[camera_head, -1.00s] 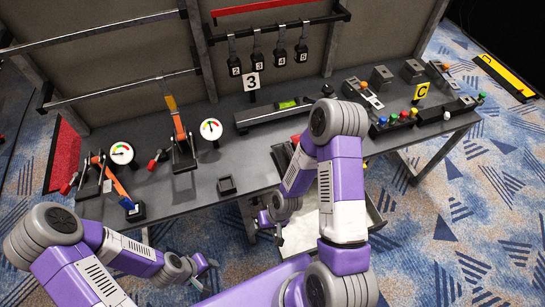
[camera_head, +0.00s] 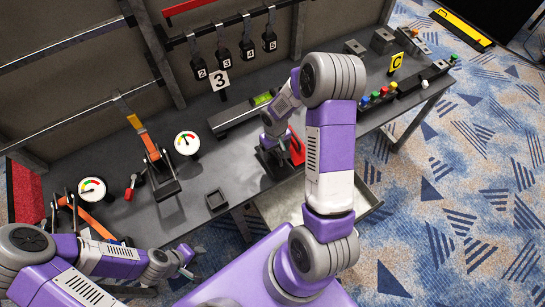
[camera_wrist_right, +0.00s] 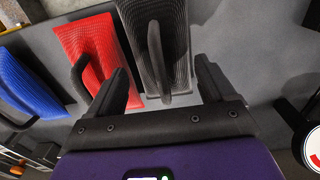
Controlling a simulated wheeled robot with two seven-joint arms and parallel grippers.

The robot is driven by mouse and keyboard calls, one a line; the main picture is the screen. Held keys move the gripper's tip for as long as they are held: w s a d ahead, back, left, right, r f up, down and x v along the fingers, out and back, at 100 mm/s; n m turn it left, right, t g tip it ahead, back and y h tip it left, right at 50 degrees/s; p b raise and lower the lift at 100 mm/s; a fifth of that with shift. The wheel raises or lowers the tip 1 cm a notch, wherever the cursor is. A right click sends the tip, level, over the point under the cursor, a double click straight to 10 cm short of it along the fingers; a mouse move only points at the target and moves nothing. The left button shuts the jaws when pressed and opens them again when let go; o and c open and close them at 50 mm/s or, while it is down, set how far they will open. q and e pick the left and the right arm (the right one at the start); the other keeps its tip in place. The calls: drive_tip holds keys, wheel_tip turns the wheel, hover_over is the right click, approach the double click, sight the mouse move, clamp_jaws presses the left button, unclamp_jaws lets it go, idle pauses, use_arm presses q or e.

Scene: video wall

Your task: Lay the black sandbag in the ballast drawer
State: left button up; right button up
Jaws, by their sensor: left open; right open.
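The black sandbag (camera_wrist_right: 155,40) lies on the table in the right wrist view, with its black loop handle standing up. My right gripper (camera_wrist_right: 165,95) is open, its fingers on either side of that handle; contact cannot be told. In the head view my right gripper (camera_head: 268,148) is over the sandbags at the table's front, and the black sandbag (camera_head: 275,168) is partly hidden beneath it. The ballast drawer, a pale open tray (camera_head: 285,206), sticks out below the front edge, partly hidden by my right arm. My left gripper (camera_head: 191,263) is open and empty, in front of the table.
A red sandbag (camera_wrist_right: 88,48) lies close beside the black one, and a blue sandbag (camera_wrist_right: 25,85) lies further left. A gauge (camera_head: 187,143), a small square tray (camera_head: 216,199) and a level (camera_head: 240,112) are on the table. The wall stands behind.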

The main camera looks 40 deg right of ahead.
sight(274, 155)
wheel_tip(274, 155, down, 5)
drive_tip(key=shift+w+b, duration=0.1)
drive_tip(key=shift+b, duration=0.25)
drive_tip(key=shift+a, duration=0.1)
drive_tip(key=shift+w+r, duration=0.1)
clamp_jaws()
